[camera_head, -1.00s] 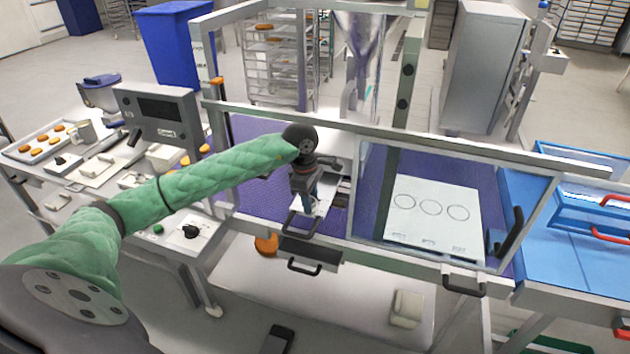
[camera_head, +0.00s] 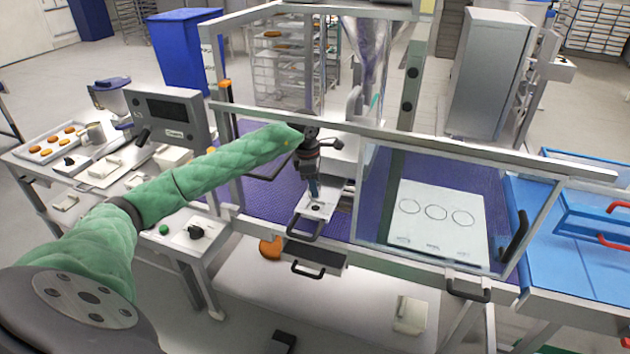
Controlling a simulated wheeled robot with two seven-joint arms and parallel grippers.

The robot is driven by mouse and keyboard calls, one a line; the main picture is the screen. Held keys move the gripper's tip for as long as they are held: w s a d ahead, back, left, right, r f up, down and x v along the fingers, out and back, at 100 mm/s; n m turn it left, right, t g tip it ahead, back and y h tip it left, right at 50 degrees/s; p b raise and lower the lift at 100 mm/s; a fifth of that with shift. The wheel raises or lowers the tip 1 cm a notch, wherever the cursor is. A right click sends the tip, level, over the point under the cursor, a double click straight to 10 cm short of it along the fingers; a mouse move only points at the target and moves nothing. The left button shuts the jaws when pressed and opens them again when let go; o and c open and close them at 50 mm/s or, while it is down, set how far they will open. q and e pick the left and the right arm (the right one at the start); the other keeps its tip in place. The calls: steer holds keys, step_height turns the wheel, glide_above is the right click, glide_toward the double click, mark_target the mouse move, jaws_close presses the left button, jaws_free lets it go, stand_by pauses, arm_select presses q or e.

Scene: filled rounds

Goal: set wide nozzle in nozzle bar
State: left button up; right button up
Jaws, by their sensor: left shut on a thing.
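My left gripper (camera_head: 314,194) reaches past the upper rail of the clear-fronted machine and points down. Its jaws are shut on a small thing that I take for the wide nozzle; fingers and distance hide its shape. Directly below is a small pale metal plate (camera_head: 323,210) with a dark round spot and a black handle in front; I take it for the nozzle bar. The fingertips are at or just above this plate; I cannot tell whether they touch. My right gripper is out of view.
The machine's top rail (camera_head: 420,142) runs close by the wrist. Right of it, a clear panel covers a white sheet with three circles (camera_head: 436,212). A control box (camera_head: 165,115) stands left. A blue table (camera_head: 580,255) is at the right. An orange-brown round (camera_head: 270,248) lies below.

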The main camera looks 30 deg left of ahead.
arm_select(q)
steer(key=shift+f, duration=1.7)
steer(key=shift+f+b, duration=0.45)
steer(key=shift+b, duration=0.25)
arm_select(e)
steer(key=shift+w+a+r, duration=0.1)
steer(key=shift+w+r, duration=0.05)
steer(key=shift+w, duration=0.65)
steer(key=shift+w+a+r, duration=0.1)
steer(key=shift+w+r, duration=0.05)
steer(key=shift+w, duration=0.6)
arm_select(q)
steer(key=shift+w+d+f+b, duration=0.1)
steer(key=shift+d+b, duration=0.05)
steer(key=shift+b, duration=0.25)
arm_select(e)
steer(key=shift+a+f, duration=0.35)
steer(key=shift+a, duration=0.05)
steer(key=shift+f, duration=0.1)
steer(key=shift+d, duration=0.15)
